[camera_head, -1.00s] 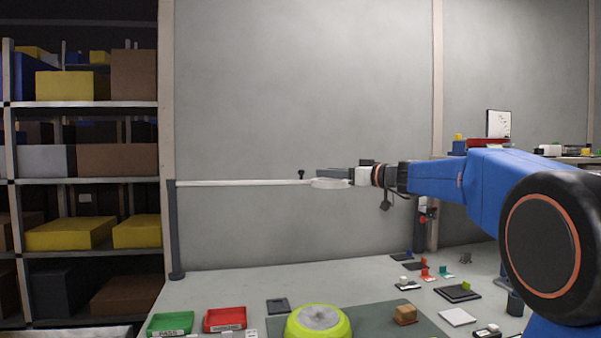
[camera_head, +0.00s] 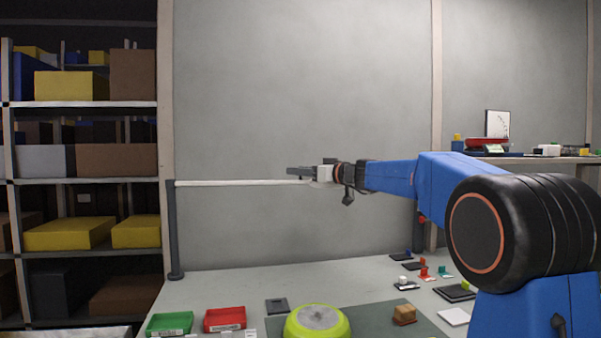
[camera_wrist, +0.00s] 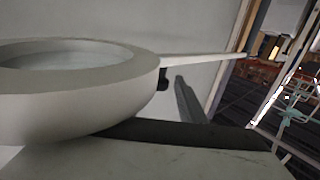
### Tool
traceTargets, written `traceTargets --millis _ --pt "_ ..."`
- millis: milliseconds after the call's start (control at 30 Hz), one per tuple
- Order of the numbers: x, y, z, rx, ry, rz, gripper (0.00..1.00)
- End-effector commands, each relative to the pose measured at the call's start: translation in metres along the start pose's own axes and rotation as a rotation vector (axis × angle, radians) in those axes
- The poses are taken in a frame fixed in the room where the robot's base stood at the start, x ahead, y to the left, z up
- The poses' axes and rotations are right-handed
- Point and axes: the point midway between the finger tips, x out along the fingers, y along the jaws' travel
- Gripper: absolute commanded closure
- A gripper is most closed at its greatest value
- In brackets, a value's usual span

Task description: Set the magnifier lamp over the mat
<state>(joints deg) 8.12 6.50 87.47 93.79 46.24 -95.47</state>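The magnifier lamp's white horizontal arm (camera_head: 240,183) runs right from a dark upright post (camera_head: 174,230) at the table's back left. In the wrist view, its pale ring-shaped head (camera_wrist: 125,90) fills the left side, very close to the camera. In the head view, that head is mostly hidden at my gripper (camera_head: 298,171), which is at the arm's right end, high above the table. The finger gap is too small to make out, and I cannot tell whether the fingers touch the lamp. The grey-green mat (camera_head: 374,322) lies below on the table.
Red (camera_head: 224,320) and green (camera_head: 169,324) trays stand to the left. Several small parts lie on the right. Air above the mat looks clear.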

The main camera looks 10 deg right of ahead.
Motion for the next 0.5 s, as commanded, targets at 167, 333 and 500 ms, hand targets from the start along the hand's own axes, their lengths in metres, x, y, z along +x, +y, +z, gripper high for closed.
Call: traceTargets --millis 167,333,500 --pt "-0.0002 0.0001 -0.0001 0.0 0.0 0.0 0.7" --pt "-0.0003 0.0001 0.0 0.0 0.0 0.0 1.0" --pt "-0.0009 -0.0007 -0.0003 0.0 0.0 0.001 1.0"
